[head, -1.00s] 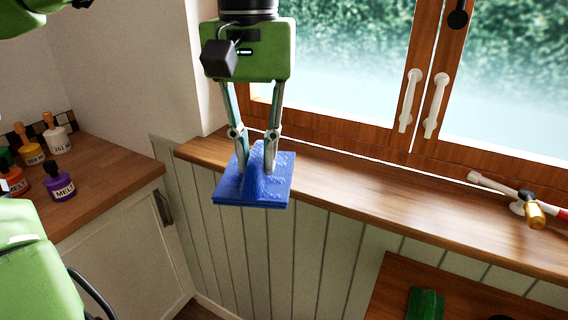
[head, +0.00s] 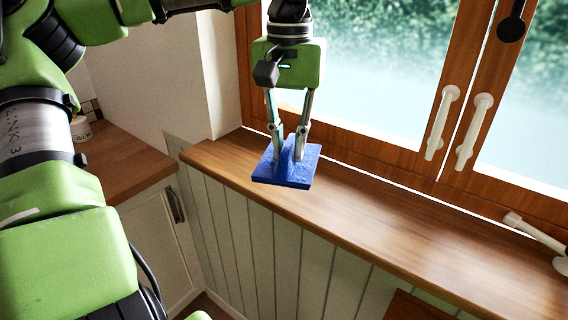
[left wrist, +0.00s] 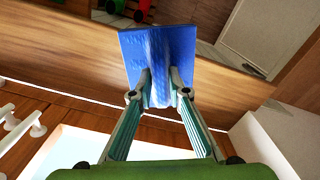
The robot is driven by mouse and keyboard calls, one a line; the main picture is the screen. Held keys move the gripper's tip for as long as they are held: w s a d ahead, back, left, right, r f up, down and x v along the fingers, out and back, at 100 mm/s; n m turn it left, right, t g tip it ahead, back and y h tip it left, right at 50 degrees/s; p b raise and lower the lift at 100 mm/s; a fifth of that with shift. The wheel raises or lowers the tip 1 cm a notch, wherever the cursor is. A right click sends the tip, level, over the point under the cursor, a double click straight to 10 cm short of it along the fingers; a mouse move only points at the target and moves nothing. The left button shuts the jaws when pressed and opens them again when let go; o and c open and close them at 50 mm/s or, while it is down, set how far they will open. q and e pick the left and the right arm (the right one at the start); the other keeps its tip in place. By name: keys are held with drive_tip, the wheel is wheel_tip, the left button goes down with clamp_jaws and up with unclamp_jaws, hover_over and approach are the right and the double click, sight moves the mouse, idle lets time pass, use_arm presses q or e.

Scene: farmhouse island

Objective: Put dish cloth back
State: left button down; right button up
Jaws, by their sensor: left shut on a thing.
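The blue dish cloth (head: 300,172) is a flat folded square, pinched up into a ridge in its middle. My left gripper (head: 288,152) is shut on that ridge from above. In the head view the cloth is over the left part of the wooden window sill (head: 370,220); I cannot tell if it touches the sill. In the left wrist view the cloth (left wrist: 146,52) spreads beyond the two fingertips (left wrist: 159,95), with the sill (left wrist: 70,55) behind it. My right gripper is not in view.
The window with white handles (head: 442,122) stands behind the sill. A white latch lever (head: 530,230) lies at the sill's right. A wooden counter (head: 125,165) is at the left, with a labelled jar (head: 80,130). The middle of the sill is clear.

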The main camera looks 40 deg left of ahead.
sight(287, 148)
use_arm(q)
drive_tip(key=w+a+f, duration=0.2)
drive_tip(key=f, duration=0.1)
drive_tip(key=shift+w+a+f+p, duration=0.15)
drive_tip(key=shift+w+a+p, duration=0.15)
drive_tip(key=shift+a, duration=0.05)
drive_tip(key=shift+w+a+f, duration=0.3)
drive_tip(key=shift+a+f, duration=0.05)
drive_tip(key=shift+f, duration=0.15)
drive_tip(key=shift+w+a+f, duration=0.3)
drive_tip(key=shift+f, duration=0.2)
drive_tip(key=shift+a+f, duration=0.15)
drive_tip(key=shift+f, duration=0.05)
drive_tip(key=shift+w+a+f+p, duration=0.1)
drive_tip(key=shift+a+f+p, duration=0.1)
drive_tip(key=shift+f+p, duration=0.1)
drive_tip(key=f, duration=0.1)
drive_tip(key=f+p, duration=0.1)
drive_tip(key=f, duration=0.1)
drive_tip(key=shift+w+a+f, duration=0.2)
drive_tip(key=shift+f, duration=0.1)
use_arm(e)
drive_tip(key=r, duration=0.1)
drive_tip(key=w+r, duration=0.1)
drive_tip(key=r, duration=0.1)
use_arm(q)
drive_tip(key=shift+d, duration=0.1)
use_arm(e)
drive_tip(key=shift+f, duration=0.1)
